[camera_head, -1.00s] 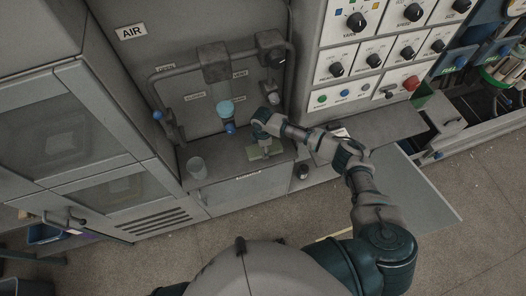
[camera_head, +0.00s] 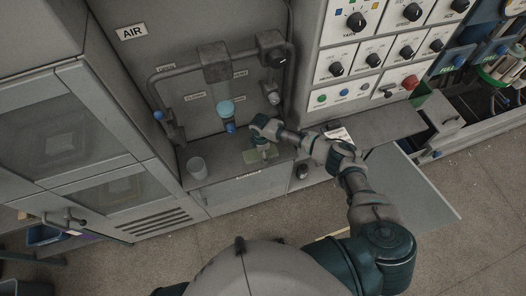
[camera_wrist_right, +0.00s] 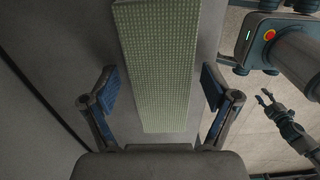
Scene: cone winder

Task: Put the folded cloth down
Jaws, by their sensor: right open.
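The folded cloth (camera_head: 258,154) is pale green and lies on the grey ledge below the pipe panel. In the right wrist view the cloth (camera_wrist_right: 158,70) is a long flat textured block that runs up between my fingers. My right gripper (camera_head: 262,150) is just above the cloth in the head view. In the right wrist view my right gripper (camera_wrist_right: 160,90) is open, with one blue-padded finger on each side of the cloth and a gap on both sides. My left gripper is not in the head view; an arm with a small gripper (camera_wrist_right: 270,97) shows at the right of the wrist view.
A grey cup (camera_head: 197,168) stands on the ledge (camera_head: 215,178) left of the cloth. A small dark object (camera_head: 303,171) sits right of the cloth. A control panel with dials (camera_head: 365,50) rises at the right.

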